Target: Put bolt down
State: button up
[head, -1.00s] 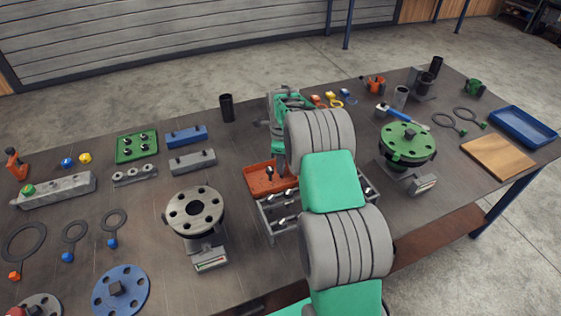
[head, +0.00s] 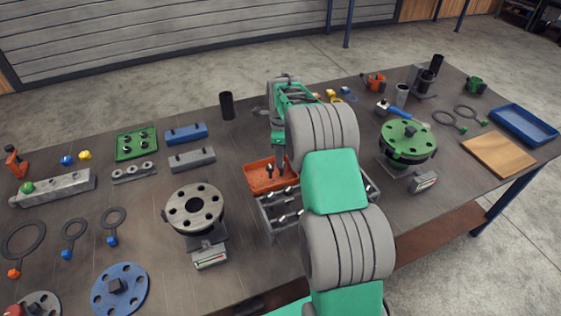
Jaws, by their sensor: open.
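A small dark bolt (head: 270,171) stands in the orange tray (head: 256,185) near the middle of the table. My gripper (head: 281,168) is open, with its fingers pointing down over the right part of the tray, close beside the bolt. Whether a finger touches the bolt cannot be told. My arm hides the tray's right side and part of the gripper. A grey rack (head: 268,222) with several bolts lies just in front of the tray, partly hidden behind my arm.
A grey flange (head: 194,210) on a stand is left of the rack, and a green flange (head: 407,140) is to the right. A black cup (head: 227,106) stands behind the tray. A blue tray (head: 523,125) and wooden board (head: 498,155) lie far right.

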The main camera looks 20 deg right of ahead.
notch_tip(320, 180, up, 10)
jog(key=b, duration=0.1)
jog(key=s+a+r+n+t, duration=0.2)
jog(key=s+a+r+n, duration=0.5)
jog(key=s+n, duration=0.25)
jog(key=s+a+f+n+t, duration=0.1)
jog(key=s+a+f+n, duration=0.1)
jog(key=s+n, duration=0.5)
jog(key=s+a+f+n+t, duration=0.1)
jog(key=s+a+f+n, duration=0.1)
jog(key=s+a+n, duration=0.2)
jog(key=s+n, duration=0.3)
jog(key=s, duration=0.4)
jog(key=shift+n, duration=0.35)
jog(key=shift+a+r, duration=0.1)
jog(key=shift+c, duration=0.2)
